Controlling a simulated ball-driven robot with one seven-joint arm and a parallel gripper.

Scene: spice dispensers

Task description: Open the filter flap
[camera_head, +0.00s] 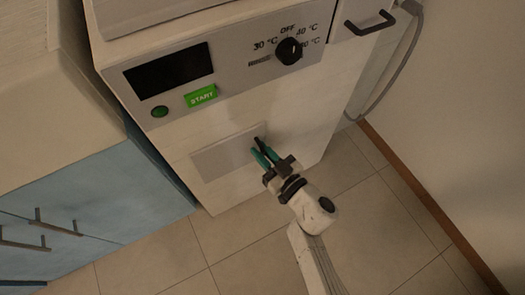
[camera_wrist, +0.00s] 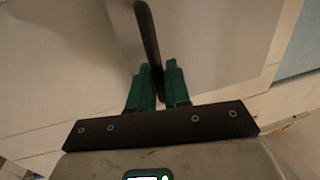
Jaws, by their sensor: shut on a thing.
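The filter flap (camera_head: 222,156) is a grey rectangular panel low on the front of the white machine. In the head view it looks flush with the front. Its dark handle (camera_head: 261,143) is at the panel's right end, partly hidden by my gripper (camera_head: 264,157). The green fingers are shut on this handle. In the wrist view the thin dark handle (camera_wrist: 148,30) runs up from between the fingertips of my gripper (camera_wrist: 157,85), and the grey flap (camera_wrist: 205,40) lies behind it.
The machine's control panel, with a START button (camera_head: 201,96), a black dial (camera_head: 289,51) and a dark display (camera_head: 168,72), is above the flap. Blue cabinets (camera_head: 95,200) stand at left. A wall (camera_head: 470,120) is at right. Tiled floor (camera_head: 235,240) lies clear in front.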

